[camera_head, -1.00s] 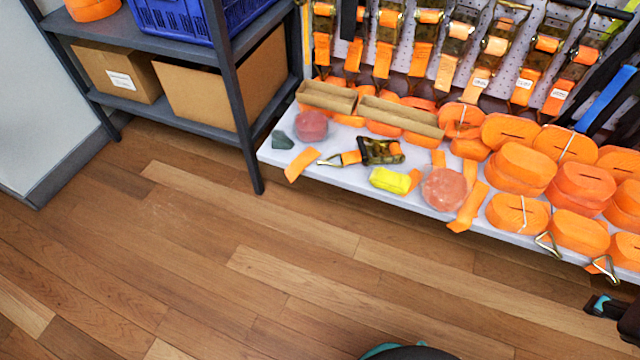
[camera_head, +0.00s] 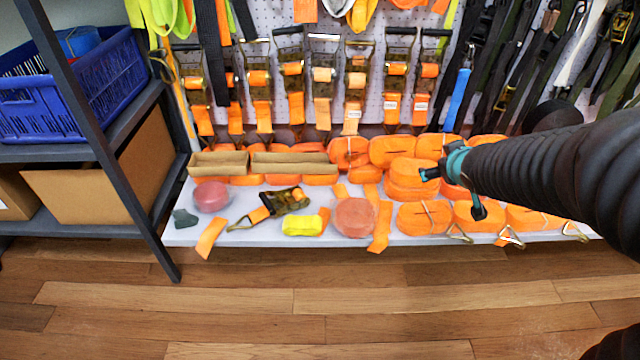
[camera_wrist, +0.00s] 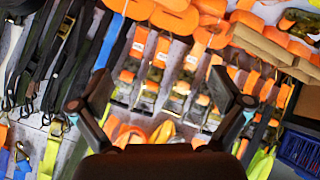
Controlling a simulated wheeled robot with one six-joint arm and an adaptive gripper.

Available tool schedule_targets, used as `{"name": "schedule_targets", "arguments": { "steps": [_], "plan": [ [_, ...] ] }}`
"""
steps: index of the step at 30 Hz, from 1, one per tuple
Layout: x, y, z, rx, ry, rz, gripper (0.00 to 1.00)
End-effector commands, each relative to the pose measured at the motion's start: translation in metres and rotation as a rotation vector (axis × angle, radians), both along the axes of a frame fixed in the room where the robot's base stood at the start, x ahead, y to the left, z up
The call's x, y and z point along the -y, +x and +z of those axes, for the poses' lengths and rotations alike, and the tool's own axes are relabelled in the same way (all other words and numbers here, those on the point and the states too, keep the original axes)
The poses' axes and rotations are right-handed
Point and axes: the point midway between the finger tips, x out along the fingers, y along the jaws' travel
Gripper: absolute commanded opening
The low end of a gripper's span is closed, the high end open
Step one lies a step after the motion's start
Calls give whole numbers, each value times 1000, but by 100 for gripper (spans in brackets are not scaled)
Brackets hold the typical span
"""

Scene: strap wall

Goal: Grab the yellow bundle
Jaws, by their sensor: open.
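The yellow bundle (camera_head: 302,225) is a small bright block lying near the front edge of the white shelf (camera_head: 270,242) in the head view. It sits between a ratchet buckle and a round pinkish-red piece, with an orange strap end at its right. My gripper (camera_head: 452,192) is at the right, in front of the orange strap rolls, well apart from the bundle. In the wrist view my gripper (camera_wrist: 160,108) has its two fingers spread wide with nothing between them. The yellow bundle does not show clearly in the wrist view.
A ratchet buckle (camera_head: 285,201), a round pinkish-red piece (camera_head: 354,217) and a dark green lump (camera_head: 184,219) lie near the bundle. Cardboard trays (camera_head: 293,164) stand behind. A dark rack with a blue crate (camera_head: 70,95) stands at left. The floor in front is clear.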

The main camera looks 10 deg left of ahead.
Motion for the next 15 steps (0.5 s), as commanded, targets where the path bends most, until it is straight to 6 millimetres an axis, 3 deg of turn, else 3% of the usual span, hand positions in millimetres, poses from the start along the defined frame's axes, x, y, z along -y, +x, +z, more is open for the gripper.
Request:
{"name": "schedule_targets", "arguments": {
  "steps": [3,7,11,15],
  "plan": [
    [-32,31,-39,20,11,152,100],
    [-72,52,-81,35,52,332,100],
    [-114,56,-127,27,126,516,100],
    [-157,43,-179,-6,238,711,100]
  ]
}}
